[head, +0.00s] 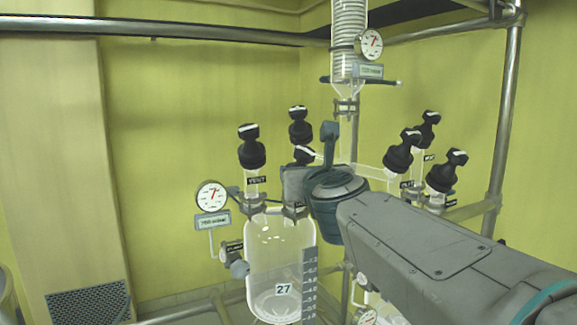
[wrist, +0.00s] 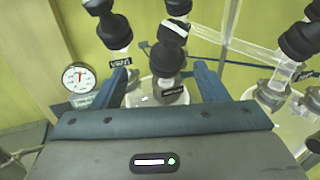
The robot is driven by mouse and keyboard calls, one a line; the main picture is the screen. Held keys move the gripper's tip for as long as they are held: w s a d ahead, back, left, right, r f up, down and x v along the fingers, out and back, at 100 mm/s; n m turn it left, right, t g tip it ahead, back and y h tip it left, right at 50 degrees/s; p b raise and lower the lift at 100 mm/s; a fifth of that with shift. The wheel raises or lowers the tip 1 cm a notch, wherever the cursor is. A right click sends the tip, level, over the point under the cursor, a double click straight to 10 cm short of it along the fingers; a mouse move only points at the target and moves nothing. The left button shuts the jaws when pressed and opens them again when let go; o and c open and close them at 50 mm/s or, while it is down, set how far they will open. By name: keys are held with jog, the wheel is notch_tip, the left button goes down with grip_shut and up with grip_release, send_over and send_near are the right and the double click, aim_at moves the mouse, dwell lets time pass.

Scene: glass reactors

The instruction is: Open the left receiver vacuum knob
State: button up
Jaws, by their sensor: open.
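The left receiver is a clear glass vessel (head: 280,262) marked 27, with black knobs on its top. One black knob with a white stripe (head: 304,154) is partly hidden behind my gripper (head: 312,168); I take it as the vacuum knob, but its label is not readable. In the wrist view this knob (wrist: 168,58) stands upright between the two blue fingers of my gripper (wrist: 160,70). The fingers are apart, with a gap visible on both sides of the knob. I cannot see any contact.
The VENT knob (head: 251,148) stands close on the left, with a round gauge (head: 211,195) beyond it. Another black knob (head: 299,126) is behind. Several black knobs (head: 403,152) stand at the right. A glass column (head: 348,40) rises at the back.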

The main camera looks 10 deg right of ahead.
aim_at(303, 153)
jog(key=w+m, duration=0.1)
jog(key=w, duration=0.3)
jog(key=w+d+m, duration=0.1)
jog(key=w, duration=0.4)
jog(key=w+d+r+m+h, duration=0.1)
jog(key=w, duration=0.4)
jog(key=shift+w+d+m+b, duration=0.15)
jog(key=shift+m+b, duration=0.15)
jog(key=shift+m, duration=0.1)
jog(key=shift+f, duration=0.1)
jog(key=c, duration=1)
